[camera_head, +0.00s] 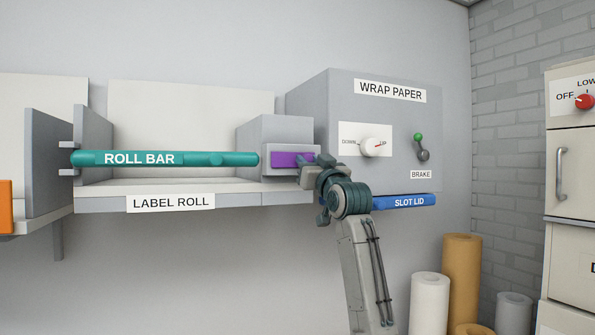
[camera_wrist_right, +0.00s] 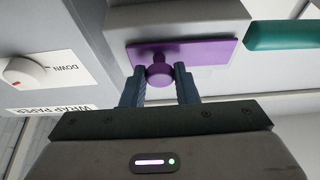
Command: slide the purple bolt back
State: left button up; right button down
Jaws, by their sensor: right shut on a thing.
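The purple bolt (camera_head: 290,160) is a flat purple plate on the grey block at the right end of the label roll shelf. In the right wrist view the purple plate (camera_wrist_right: 205,52) carries a round purple knob (camera_wrist_right: 159,74). My right gripper (camera_head: 310,161) is at the right end of the bolt, and the wrist view shows its two blue-grey fingers (camera_wrist_right: 159,84) shut on the knob, one on each side. The teal roll bar (camera_head: 220,159) runs left from beside the bolt's block; its end shows in the wrist view (camera_wrist_right: 282,33). My left gripper is not in view.
The wrap paper box (camera_head: 300,100) stands right of the bolt, with a white dial (camera_head: 374,147) and a brake lever (camera_head: 421,147). A blue slot lid (camera_head: 406,202) sits under it, close to my right arm. Paper rolls (camera_head: 429,300) stand lower right.

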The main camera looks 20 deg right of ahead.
jog(key=c, duration=1.5)
grip_release()
jog(key=shift+d+r, duration=0.1)
jog(key=shift+r, duration=0.05)
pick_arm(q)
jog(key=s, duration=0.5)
pick_arm(e)
jog(key=o, duration=0.3)
jog(key=shift+s, duration=0.1)
jog(key=shift+o, duration=0.3)
jog(key=shift+d, duration=0.25)
pick_arm(q)
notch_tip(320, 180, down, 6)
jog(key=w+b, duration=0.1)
jog(key=b, duration=0.5)
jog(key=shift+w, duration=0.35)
pick_arm(e)
jog(key=v, duration=1.1)
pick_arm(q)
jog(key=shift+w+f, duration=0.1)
